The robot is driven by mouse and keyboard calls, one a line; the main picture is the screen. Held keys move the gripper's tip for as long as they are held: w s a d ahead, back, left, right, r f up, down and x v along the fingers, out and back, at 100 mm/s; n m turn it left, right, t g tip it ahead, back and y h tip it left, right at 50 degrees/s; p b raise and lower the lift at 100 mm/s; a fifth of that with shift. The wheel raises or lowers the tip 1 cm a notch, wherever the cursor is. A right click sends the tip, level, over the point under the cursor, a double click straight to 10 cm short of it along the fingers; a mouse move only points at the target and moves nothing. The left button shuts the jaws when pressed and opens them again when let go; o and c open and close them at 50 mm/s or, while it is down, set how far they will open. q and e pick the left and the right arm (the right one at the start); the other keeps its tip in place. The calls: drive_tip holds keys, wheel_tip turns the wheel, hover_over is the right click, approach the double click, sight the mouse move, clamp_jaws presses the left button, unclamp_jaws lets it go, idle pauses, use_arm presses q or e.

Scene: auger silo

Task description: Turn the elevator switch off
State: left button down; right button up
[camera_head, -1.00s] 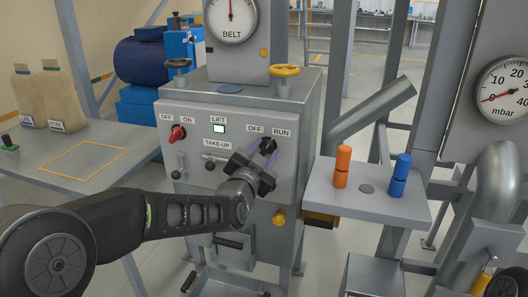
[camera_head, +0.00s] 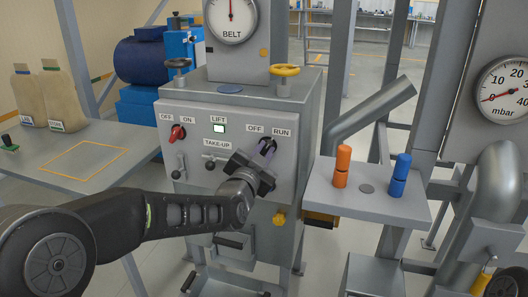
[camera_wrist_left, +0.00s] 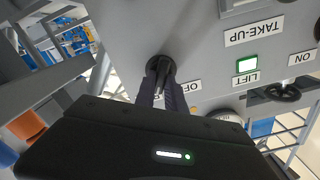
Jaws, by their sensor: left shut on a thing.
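The grey cabinet panel (camera_head: 228,150) carries a black rotary switch (camera_head: 269,145) under the labels OFF and RUN. My left gripper (camera_head: 265,152) reaches it from the front, its fingers shut on the knob. The left wrist view, upside down, shows the fingers (camera_wrist_left: 161,82) on either side of the black knob (camera_wrist_left: 160,66); they partly cover the labels, and the knob's exact angle is hard to tell. A red switch (camera_head: 177,132) sits further left under OFF and ON. Between the switches, the LIFT lamp (camera_head: 219,128) glows green.
A side shelf (camera_head: 367,190) on the right holds an orange cylinder (camera_head: 342,166) and a blue cylinder (camera_head: 400,175). A table (camera_head: 100,165) stands left.

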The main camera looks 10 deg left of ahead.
use_arm(q)
drive_tip(key=shift+f, duration=0.1)
drive_tip(key=n+b, duration=0.2)
drive_tip(key=b, duration=0.1)
drive_tip(key=shift+a+f+n, duration=0.1)
drive_tip(key=shift+n, duration=0.2)
drive_tip(key=n+b, duration=0.2)
drive_tip(key=shift+a+n+b, duration=0.1)
drive_tip(key=shift+n+b, duration=0.2)
drive_tip(key=n+b, duration=0.3)
drive_tip(key=shift+n, duration=0.3)
drive_tip(key=shift+a+n+b, duration=0.15)
drive_tip(key=shift+n+b, duration=0.75)
drive_tip(key=shift+n, duration=0.7)
drive_tip(key=c, duration=1.4)
unclamp_jaws()
